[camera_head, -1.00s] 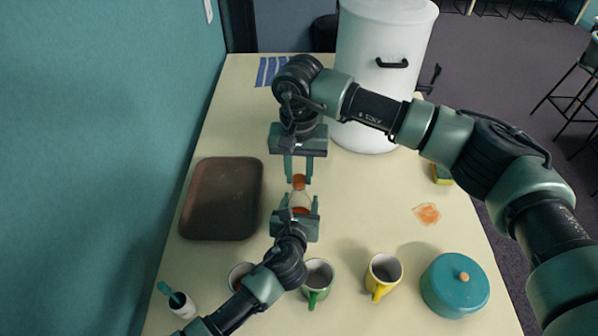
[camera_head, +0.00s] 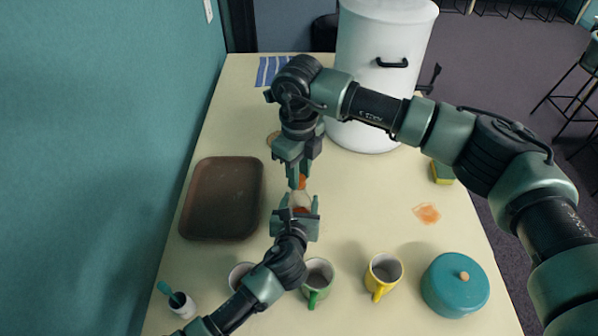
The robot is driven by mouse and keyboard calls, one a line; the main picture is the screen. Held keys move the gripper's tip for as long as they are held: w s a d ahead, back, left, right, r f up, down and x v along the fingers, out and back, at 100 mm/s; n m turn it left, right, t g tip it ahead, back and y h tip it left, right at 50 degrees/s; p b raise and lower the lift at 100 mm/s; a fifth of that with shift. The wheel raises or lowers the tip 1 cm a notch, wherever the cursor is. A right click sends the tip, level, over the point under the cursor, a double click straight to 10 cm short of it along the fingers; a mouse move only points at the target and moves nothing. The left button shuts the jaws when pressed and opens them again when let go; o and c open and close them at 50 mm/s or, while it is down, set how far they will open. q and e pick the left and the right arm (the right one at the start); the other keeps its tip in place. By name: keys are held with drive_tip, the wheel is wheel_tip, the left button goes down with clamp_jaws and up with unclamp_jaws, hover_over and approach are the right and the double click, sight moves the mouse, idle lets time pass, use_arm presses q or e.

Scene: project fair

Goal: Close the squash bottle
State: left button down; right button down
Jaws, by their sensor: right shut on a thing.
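The squash bottle (camera_head: 301,201) is small and pale with orange contents, standing mid-table. Its orange cap (camera_head: 302,182) is at its top, partly hidden by my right gripper (camera_head: 298,184), which comes down from above and is shut on the cap. Whether the cap is seated on the neck I cannot tell. My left gripper (camera_head: 299,206) reaches in from the front, one finger on each side of the bottle's lower part. Its hand hides the base, and I cannot tell whether its fingers press on the bottle.
A brown tray (camera_head: 222,199) lies left. Green (camera_head: 317,281) and yellow (camera_head: 383,277) mugs and a teal pot (camera_head: 455,284) stand in front; another mug (camera_head: 240,276) is partly behind my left arm. A large white container (camera_head: 382,95) stands behind. An orange stain (camera_head: 427,213) marks the right side.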

drive_tip(key=m, duration=0.8)
drive_tip(key=shift+m, duration=0.4)
drive_tip(key=m, duration=0.8)
drive_tip(key=c, duration=1.1)
unclamp_jaws()
drive_tip(key=shift+o, duration=0.2)
wheel_tip(320, 180, up, 12)
